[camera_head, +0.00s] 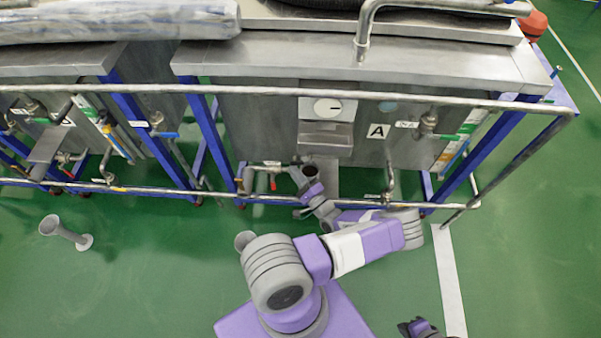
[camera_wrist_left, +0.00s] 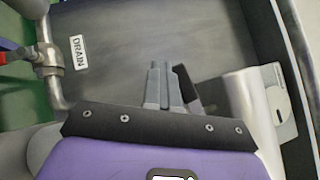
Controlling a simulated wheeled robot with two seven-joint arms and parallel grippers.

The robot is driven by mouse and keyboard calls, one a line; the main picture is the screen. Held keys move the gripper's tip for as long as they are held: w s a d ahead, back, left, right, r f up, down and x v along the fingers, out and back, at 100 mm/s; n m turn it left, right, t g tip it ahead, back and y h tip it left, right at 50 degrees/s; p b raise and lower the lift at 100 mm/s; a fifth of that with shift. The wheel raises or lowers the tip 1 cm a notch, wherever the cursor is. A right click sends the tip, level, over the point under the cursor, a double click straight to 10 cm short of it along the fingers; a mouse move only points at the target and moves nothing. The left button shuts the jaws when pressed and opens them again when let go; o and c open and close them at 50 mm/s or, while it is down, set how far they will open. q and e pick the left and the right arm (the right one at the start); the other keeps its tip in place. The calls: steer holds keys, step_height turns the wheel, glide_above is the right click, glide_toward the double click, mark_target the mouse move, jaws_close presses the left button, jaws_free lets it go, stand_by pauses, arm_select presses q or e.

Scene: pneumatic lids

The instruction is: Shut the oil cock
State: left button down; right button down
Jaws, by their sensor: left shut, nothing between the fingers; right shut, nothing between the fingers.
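No cock carries a readable "oil" label, so I cannot tell which one is the oil cock. A red-handled valve (camera_head: 273,182) sits on pipework low at the tank front, left of my left gripper. It also shows at the left edge of the left wrist view (camera_wrist_left: 45,68), beside a plate (camera_wrist_left: 78,52) marked DRAIN. A blue-handled cock (camera_head: 388,106) is at upper right, near the label "A". My left gripper (camera_head: 297,171) is shut and empty near the tank front; its fingers show in the left wrist view (camera_wrist_left: 167,72). My right gripper (camera_head: 408,328) is shut at the bottom edge.
A metal rail (camera_head: 300,93) runs across the tank front, with a lower rail (camera_head: 140,190) beneath. Blue frame legs (camera_head: 205,130) stand between the tanks. A dial box (camera_head: 328,107) is on the tank face. A grey funnel-shaped stand (camera_head: 66,232) lies at left; green floor is open around it.

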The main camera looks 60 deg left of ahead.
arm_select(q)
steer(key=shift+r, duration=0.1)
stand_by(0.9)
stand_by(0.5)
steer(key=s+d+f+b, duration=0.2)
steer(key=d+f, duration=0.4)
steer(key=f, duration=0.5)
steer(key=shift+s+d+b, duration=0.25)
steer(key=shift+s+b, duration=0.15)
steer(key=shift+s, duration=0.15)
